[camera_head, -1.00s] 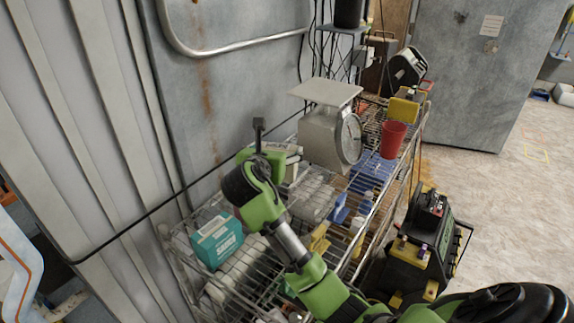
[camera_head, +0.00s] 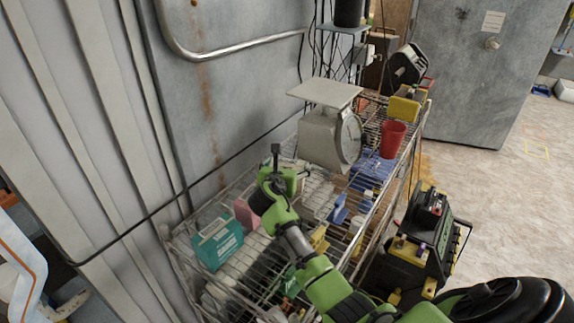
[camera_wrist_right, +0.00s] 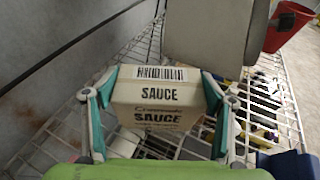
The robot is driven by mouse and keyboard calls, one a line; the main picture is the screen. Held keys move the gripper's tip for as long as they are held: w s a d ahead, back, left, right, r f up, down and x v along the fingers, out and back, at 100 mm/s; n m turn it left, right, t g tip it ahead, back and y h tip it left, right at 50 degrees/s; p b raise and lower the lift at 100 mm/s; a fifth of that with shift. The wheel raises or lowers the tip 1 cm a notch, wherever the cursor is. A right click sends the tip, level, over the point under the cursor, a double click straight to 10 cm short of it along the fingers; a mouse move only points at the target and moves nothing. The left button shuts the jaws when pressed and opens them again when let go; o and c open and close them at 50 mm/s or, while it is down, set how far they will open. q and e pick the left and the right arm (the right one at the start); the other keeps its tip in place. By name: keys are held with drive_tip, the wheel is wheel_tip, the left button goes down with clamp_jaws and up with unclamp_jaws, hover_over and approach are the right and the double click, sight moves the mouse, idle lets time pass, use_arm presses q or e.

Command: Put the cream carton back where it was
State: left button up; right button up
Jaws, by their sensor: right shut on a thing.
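The cream carton (camera_wrist_right: 158,112), a pale box printed "SAUCE" with a barcode on its upper face, is between the fingers of my right gripper (camera_wrist_right: 157,88) in the right wrist view. The teal-padded fingers are shut on its two sides. In the head view my right gripper (camera_head: 284,178) is over the wire rack (camera_head: 262,262), left of and nearer than the grey scale (camera_head: 320,140), and mostly hides the carton. Whether the carton's underside touches the rack is hidden. My left gripper is not in view.
A teal box (camera_head: 217,241) and a pink item (camera_head: 246,213) sit on the rack's near left. The scale stands close beyond the carton. A red cup (camera_head: 393,139) is to its right. The metal wall (camera_head: 215,100) borders the rack's left side.

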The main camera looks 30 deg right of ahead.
drive_tip(key=o, duration=1.8)
drive_tip(key=shift+f, duration=0.1)
drive_tip(key=shift+r, duration=0.2)
drive_tip(key=b+v, duration=0.1)
drive_tip(key=v, duration=1.1)
drive_tip(key=shift+s+f, duration=0.1)
